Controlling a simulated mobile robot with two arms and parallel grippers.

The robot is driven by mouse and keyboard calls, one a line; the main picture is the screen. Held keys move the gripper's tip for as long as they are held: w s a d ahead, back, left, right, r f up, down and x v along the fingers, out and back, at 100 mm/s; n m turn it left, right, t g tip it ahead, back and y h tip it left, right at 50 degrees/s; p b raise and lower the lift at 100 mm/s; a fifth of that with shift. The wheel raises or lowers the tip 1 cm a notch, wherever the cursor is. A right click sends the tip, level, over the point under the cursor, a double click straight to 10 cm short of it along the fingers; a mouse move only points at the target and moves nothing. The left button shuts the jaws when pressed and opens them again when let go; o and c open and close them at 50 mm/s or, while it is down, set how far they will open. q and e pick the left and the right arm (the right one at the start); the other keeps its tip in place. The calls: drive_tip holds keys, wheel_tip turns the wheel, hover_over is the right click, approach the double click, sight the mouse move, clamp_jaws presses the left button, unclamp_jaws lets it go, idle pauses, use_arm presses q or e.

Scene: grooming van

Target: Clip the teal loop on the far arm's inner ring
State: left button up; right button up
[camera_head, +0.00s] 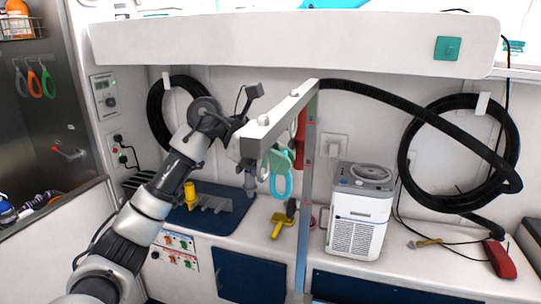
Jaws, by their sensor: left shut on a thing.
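The teal loop (281,186) hangs in the middle of the view, below the grey grooming arm (282,118) and left of its post (305,210). A green piece shows at the loop's top. My left gripper (266,156) is shut on the teal loop near this green piece; its fingers are largely hidden behind the arm's near end. A pale ring (264,166) hangs under the arm's near end. Near the post, the arm's underside is partly covered, and I cannot tell whether the loop touches a ring there. My right gripper is out of view.
A white dryer unit (359,215) stands on the counter right of the post. A yellow brush (279,224) and a blue mat (215,221) lie on the counter. Black hoses (400,118) hang on the wall. Coloured loops (34,84) hang at the far left.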

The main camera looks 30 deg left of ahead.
use_arm(q)
drive_tip(key=shift+w+d, duration=0.25)
drive_tip(key=shift+d, duration=0.7)
drive_tip(key=shift+f+b, duration=0.45)
drive_tip(key=shift+f, duration=0.3)
drive_tip(key=o, duration=0.9)
